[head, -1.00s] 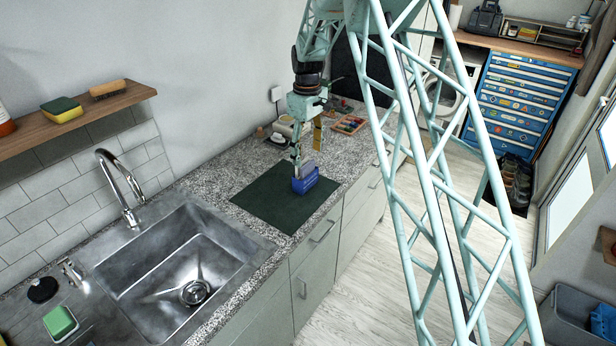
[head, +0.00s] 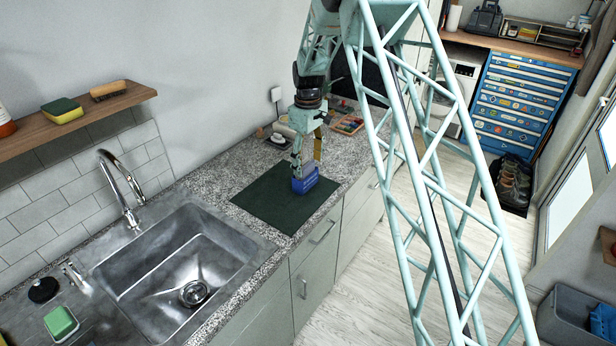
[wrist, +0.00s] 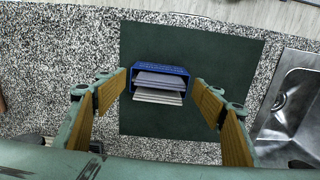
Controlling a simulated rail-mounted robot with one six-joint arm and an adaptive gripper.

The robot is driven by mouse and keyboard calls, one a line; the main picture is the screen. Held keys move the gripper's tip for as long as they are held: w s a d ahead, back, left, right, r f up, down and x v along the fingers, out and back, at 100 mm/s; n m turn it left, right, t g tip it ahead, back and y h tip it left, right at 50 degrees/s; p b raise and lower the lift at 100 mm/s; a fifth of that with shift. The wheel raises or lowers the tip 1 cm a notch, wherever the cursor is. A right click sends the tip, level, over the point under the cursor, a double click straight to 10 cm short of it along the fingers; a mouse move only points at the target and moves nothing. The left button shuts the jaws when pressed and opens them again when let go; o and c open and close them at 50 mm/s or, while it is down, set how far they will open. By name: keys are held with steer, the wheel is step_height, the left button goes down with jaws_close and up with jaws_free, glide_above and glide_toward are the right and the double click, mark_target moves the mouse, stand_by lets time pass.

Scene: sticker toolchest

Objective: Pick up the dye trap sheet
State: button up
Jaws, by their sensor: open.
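A blue box (head: 305,185) stands on a dark green mat (head: 262,202) on the counter. In the wrist view the blue box (wrist: 160,70) is open and holds several thin pale sheets, a greyer group (wrist: 160,82) and a whiter group (wrist: 158,97). I cannot tell which is the dye trap sheet. My gripper (wrist: 160,84) is open, with one finger on each side of the box in the picture and nothing between the fingertips that it grips. In the head view my gripper (head: 307,160) is just above the box and hides the sheets.
A steel sink (head: 185,262) is left of the mat, with a curved faucet (head: 122,185). Small items and a tray of coloured pieces (head: 348,125) lie farther along the counter. Bare mat surrounds the box.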

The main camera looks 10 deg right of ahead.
steer(key=shift+f, duration=0.85)
steer(key=shift+c, duration=0.7)
steer(key=c, duration=0.6)
